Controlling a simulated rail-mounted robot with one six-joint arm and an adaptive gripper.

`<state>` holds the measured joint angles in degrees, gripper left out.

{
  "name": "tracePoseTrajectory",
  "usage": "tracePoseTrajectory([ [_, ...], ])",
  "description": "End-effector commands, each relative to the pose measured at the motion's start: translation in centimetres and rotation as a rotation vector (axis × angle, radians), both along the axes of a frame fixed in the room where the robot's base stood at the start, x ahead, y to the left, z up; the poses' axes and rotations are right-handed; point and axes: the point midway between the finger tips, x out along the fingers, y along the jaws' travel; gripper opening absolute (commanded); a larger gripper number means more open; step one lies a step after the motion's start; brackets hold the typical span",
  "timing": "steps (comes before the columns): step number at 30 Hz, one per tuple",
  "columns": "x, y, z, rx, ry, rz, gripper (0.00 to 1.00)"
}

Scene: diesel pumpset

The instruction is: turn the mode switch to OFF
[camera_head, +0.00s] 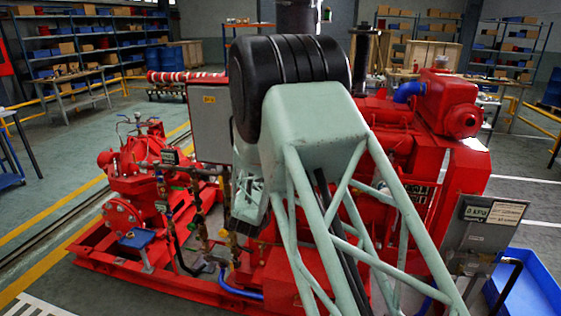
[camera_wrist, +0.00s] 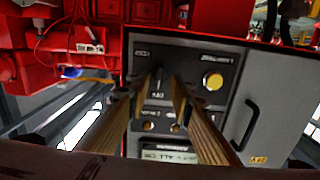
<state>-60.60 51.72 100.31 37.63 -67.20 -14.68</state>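In the wrist view, a grey control panel (camera_wrist: 222,100) fills the middle, with small labels too blurred to read surely. The mode switch (camera_wrist: 157,78) appears as a dark knob at the panel's upper left, partly hidden between the fingers. My gripper (camera_wrist: 159,84) reaches up from the bottom with two long brownish fingers, their tips on either side of the switch with a gap between them. I cannot tell whether the tips touch the knob, nor where its pointer is set. In the head view my arm hides the gripper and switch.
A yellow round knob (camera_wrist: 212,80) is right of the switch. Two small brass-coloured fittings and a display (camera_wrist: 165,156) sit below. A black handle (camera_wrist: 247,125) is at the right. The red pumpset (camera_head: 130,180) surrounds the grey cabinet (camera_head: 210,122); a blue bin (camera_head: 530,285) stands right.

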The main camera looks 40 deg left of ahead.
Motion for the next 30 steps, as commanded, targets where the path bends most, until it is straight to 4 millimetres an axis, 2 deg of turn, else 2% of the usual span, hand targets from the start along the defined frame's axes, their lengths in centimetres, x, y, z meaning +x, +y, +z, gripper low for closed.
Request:
tracePoseTrajectory([
  [6, -3.1, -1.5, 0.0, -0.002, 0.001, 0.001, 0.2],
  [15, -6.2, -3.0, 0.0, 0.001, 0.0, 0.001, 0.2],
  [21, -7.0, -3.5, 0.0, 0.0, 0.001, 0.0, 0.2],
  [30, -7.1, -3.5, 0.0, 0.0, 0.001, -0.001, 0.2],
])
